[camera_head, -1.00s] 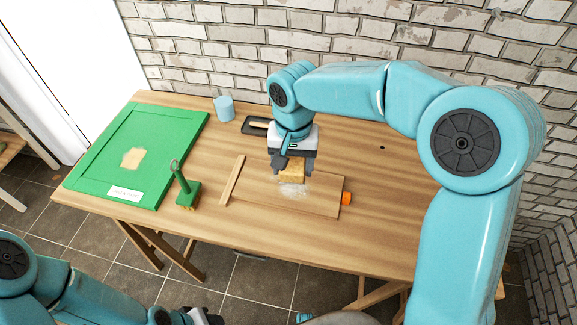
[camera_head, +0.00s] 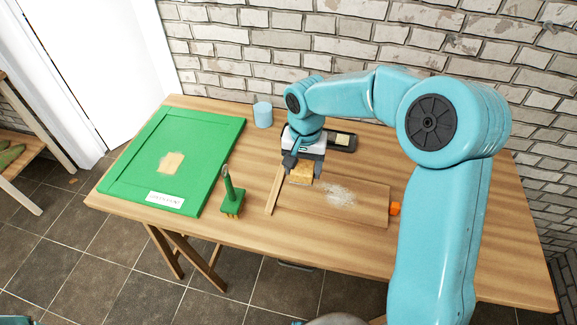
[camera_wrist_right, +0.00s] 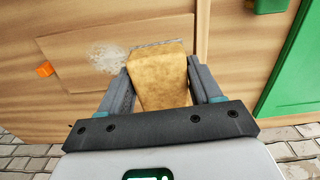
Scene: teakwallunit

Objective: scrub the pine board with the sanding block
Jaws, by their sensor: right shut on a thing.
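The pine board (camera_head: 365,203) lies flat on the wooden table, with a whitish dusty patch (camera_head: 340,195) near its middle. My right gripper (camera_head: 301,170) is shut on the tan sanding block (camera_head: 300,175) over the left part of the board. In the right wrist view, the block (camera_wrist_right: 160,80) sits between the two fingers, and the dusty patch (camera_wrist_right: 106,57) is beside it to the left. I cannot tell for sure whether the block touches the board. My left gripper is not in view.
A wooden strip (camera_head: 273,190) lies along the board's left end, and an orange piece (camera_head: 395,208) is at its right end. A green brush (camera_head: 231,198), a green panel (camera_head: 125,165), a blue cup (camera_head: 263,114) and a dark tray (camera_head: 342,140) are on the table.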

